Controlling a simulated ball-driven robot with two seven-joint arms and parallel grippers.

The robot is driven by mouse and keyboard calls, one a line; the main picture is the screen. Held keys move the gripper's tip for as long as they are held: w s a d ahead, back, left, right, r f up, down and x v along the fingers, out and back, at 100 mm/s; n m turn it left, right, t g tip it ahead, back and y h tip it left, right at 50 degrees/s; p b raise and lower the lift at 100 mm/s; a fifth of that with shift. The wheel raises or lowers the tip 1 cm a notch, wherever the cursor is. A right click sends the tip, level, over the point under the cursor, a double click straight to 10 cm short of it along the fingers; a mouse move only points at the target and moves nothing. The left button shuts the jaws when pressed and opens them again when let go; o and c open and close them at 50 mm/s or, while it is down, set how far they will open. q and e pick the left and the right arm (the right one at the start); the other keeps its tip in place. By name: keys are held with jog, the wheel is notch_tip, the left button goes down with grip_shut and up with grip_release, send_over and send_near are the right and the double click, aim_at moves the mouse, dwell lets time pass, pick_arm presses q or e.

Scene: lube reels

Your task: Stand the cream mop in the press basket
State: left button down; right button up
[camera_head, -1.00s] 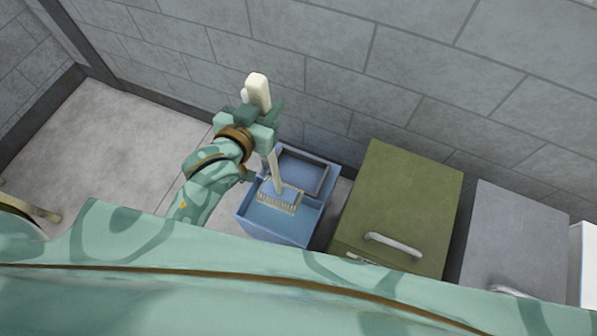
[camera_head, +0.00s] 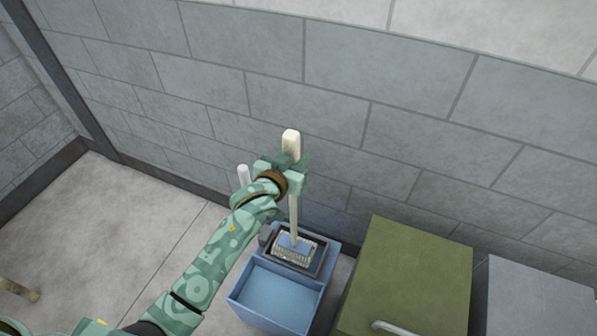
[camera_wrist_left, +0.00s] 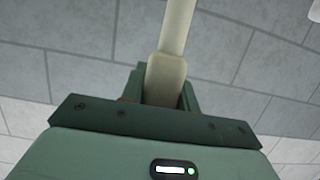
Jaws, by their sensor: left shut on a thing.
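The cream mop (camera_head: 293,215) is upright, its thick grip at the top and its fringed head at the bottom. My left gripper (camera_head: 288,167) is shut on the handle just below the top. In the left wrist view the handle (camera_wrist_left: 168,75) runs up from between the jaws. The mop head shows inside the outline of the dark press basket (camera_head: 325,258), at the back of the blue bucket (camera_head: 278,294). I cannot tell whether the head rests on the basket's floor or hangs just above it. My right gripper is not in view.
An olive cabinet (camera_head: 415,275) stands right of the bucket, with a grey cabinet (camera_head: 540,300) beyond it. A block wall (camera_head: 400,150) rises close behind. A pale upright bar (camera_head: 244,175) shows beside my left wrist.

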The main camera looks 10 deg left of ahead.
pick_arm(q)
jog(key=shift+w+d+f+b, duration=0.25)
jog(key=shift+w+f+b, duration=0.3)
jog(key=shift+w+f, duration=0.45)
notch_tip(320, 180, down, 3)
jog(key=shift+f+b, duration=0.1)
jog(key=shift+b, duration=0.75)
jog(key=shift+f, duration=0.1)
jog(key=c, duration=1.1)
grip_release()
jog(key=shift+s, duration=0.1)
jog(key=shift+o, duration=0.2)
